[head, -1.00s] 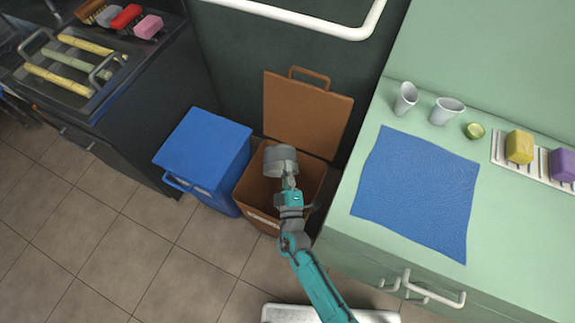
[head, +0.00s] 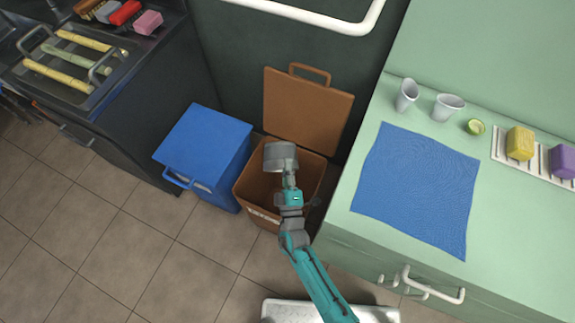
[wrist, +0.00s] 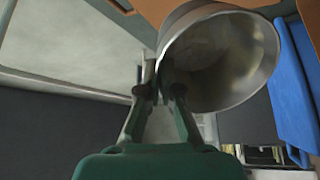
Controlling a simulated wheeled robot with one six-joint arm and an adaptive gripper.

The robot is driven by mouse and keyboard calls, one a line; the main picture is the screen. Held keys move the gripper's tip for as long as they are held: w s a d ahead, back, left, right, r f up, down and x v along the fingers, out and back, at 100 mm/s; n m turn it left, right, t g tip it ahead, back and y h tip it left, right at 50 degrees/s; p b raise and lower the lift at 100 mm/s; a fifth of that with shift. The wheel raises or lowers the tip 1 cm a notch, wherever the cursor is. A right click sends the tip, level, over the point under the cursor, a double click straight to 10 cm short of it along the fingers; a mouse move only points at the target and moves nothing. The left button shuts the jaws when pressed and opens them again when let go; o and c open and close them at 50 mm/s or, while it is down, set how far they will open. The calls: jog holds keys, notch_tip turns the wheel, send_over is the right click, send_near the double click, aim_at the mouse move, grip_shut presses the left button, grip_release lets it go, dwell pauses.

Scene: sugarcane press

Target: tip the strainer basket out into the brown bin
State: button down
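The strainer basket (head: 280,156) is a grey metal cup held over the open brown bin (head: 243,190). My gripper (head: 290,180) is shut on the basket's handle or edge; the exact grip is partly hidden. In the wrist view the basket (wrist: 222,60) lies tilted, its wide mouth facing the camera, and its inside looks empty. My gripper fingers (wrist: 160,85) meet at its side. The bin's lid (head: 307,110) stands open behind it. What lies in the bin is hidden.
A closed blue bin (head: 205,150) stands left of the brown bin. The green counter (head: 350,225) at right holds a blue cloth (head: 418,190), two cups and sponges. A dark counter (head: 140,110) at left bears a tray of cane pieces.

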aim_at(286, 150)
jog(key=shift+w+d+r+m+g+h, duration=0.1)
jog(key=shift+w+d+m+g+h, duration=0.35)
jog(key=shift+d+h, duration=0.15)
jog(key=shift+w+d+g+h, duration=0.25)
jog(key=shift+w+g+h, duration=0.05)
jog(key=shift+g, duration=0.15)
jog(key=shift+w+a+r+g, duration=0.1)
jog(key=shift+a+r+g, duration=0.15)
jog(key=shift+g, duration=0.25)
jog(key=shift+a+r+n+g+y, duration=0.35)
jog(key=shift+a+r+g+y, duration=0.25)
jog(key=shift+a, duration=0.15)
jog(key=shift+w+r+g, duration=0.1)
jog(key=shift+w+g, duration=0.15)
jog(key=shift+g, duration=0.35)
